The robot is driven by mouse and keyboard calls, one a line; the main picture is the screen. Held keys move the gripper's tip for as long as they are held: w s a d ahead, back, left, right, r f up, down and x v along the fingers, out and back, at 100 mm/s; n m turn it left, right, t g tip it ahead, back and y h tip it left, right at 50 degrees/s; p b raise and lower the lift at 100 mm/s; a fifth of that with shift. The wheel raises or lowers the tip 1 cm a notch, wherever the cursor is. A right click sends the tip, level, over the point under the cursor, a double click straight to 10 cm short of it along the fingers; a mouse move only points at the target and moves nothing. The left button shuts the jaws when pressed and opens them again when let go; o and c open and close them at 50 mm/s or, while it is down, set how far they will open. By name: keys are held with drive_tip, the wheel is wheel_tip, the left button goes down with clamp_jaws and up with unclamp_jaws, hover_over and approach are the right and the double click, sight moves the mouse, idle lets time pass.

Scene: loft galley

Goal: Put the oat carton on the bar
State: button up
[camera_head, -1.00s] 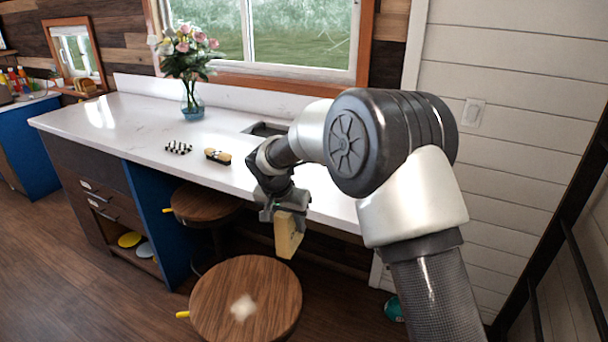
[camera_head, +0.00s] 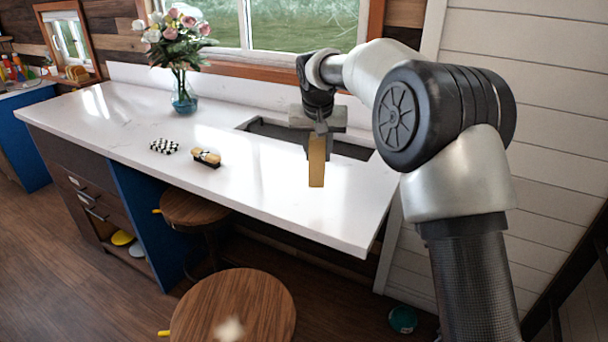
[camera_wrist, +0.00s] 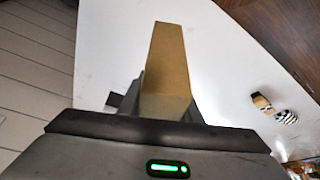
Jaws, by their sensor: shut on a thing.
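The oat carton (camera_head: 317,166), a plain tan upright box, is held in my gripper (camera_head: 318,134). It also shows in the wrist view (camera_wrist: 168,70), jutting out from the jaws. My gripper points down and is shut on the carton's upper part. The bar (camera_head: 262,190) is a long white counter, also visible in the wrist view (camera_wrist: 222,95). The carton is over the right part of the bar, in from its front edge. It appears to be above the surface; the exact gap cannot be told. The carton's top is hidden by the jaws.
A checkered item (camera_head: 165,146) and a small tan-and-black object (camera_head: 207,157) lie on the bar to the left. A flower vase (camera_head: 184,95) stands further back. A dark recess (camera_head: 270,130) lies behind the carton. Stools (camera_head: 240,310) stand in front. The bar's front right is clear.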

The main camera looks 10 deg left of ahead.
sight(318, 146)
drive_tip(key=f, duration=0.4)
drive_tip(key=shift+s+f, duration=0.25)
drive_tip(key=shift+f, duration=2.25)
drive_tip(key=shift+f, duration=0.2)
drive_tip(key=o, duration=1)
drive_tip(key=shift+r, duration=0.1)
drive_tip(key=shift+r, duration=0.25)
drive_tip(key=v, duration=1.1)
drive_tip(key=shift+s+d+r, duration=0.1)
drive_tip(key=shift+s+r, duration=0.05)
drive_tip(key=shift+r, duration=0.25)
